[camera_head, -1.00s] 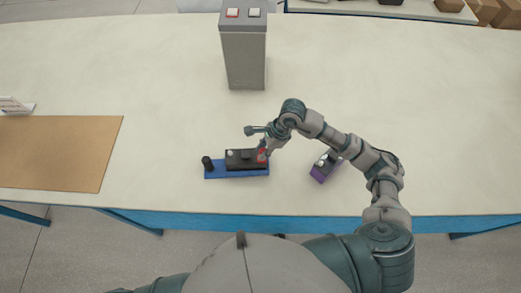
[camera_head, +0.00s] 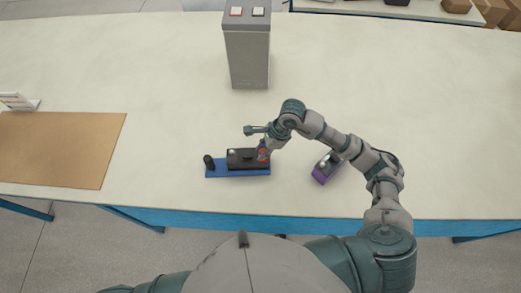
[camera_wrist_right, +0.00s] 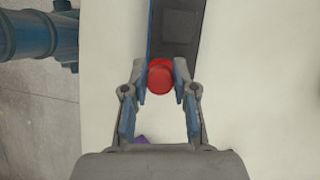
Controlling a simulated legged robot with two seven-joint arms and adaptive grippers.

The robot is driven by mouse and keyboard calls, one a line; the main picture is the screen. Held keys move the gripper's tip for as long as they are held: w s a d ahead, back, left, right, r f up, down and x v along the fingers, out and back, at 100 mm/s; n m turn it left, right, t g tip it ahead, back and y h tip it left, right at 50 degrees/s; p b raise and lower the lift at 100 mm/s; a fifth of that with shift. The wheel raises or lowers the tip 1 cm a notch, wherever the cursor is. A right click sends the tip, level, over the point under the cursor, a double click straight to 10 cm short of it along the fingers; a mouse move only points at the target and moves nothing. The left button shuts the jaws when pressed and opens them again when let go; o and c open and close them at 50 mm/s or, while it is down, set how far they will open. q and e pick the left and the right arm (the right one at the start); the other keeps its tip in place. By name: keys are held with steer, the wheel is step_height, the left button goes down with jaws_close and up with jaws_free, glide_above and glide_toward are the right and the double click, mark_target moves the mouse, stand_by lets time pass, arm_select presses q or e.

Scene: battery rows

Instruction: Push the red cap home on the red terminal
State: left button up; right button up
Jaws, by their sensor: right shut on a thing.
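A black battery (camera_head: 240,155) lies on a blue base (camera_head: 225,174) near the table's front edge. A black cap (camera_head: 208,161) stands at the left end of the base. The red cap (camera_head: 262,153) is at the battery's right end, partly hidden by my right gripper (camera_head: 263,154). In the right wrist view the red cap (camera_wrist_right: 160,76) sits between the fingertips of my right gripper (camera_wrist_right: 160,78), at the near end of the battery (camera_wrist_right: 180,25). The gripper is shut on it. The red terminal is hidden, so I cannot tell how far down the cap sits. My left gripper is not in view.
A purple-based block (camera_head: 323,168) stands right of the battery, beside my right forearm. A grey box with two buttons (camera_head: 247,58) stands behind. A brown mat (camera_head: 58,150) lies at the left. The table between them is clear.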

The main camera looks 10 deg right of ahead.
steer(key=shift+f, duration=0.15)
steer(key=shift+a+f+b, duration=0.1)
steer(key=shift+a+b, duration=0.35)
steer(key=shift+a, duration=0.2)
steer(key=shift+d+f, duration=0.1)
steer(key=shift+d, duration=0.2)
steer(key=shift+d+f+b, duration=0.2)
steer(key=shift+d+b, duration=0.05)
steer(key=shift+d, duration=0.4)
steer(key=shift+d+f+b, duration=0.15)
steer(key=shift+d+b, duration=0.1)
steer(key=shift+d, duration=0.4)
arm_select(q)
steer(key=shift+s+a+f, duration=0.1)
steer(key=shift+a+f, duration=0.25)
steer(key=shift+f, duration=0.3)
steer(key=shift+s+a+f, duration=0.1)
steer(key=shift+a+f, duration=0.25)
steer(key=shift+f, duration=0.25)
arm_select(e)
steer(key=shift+a+r, duration=0.1)
steer(key=shift+a, duration=0.7)
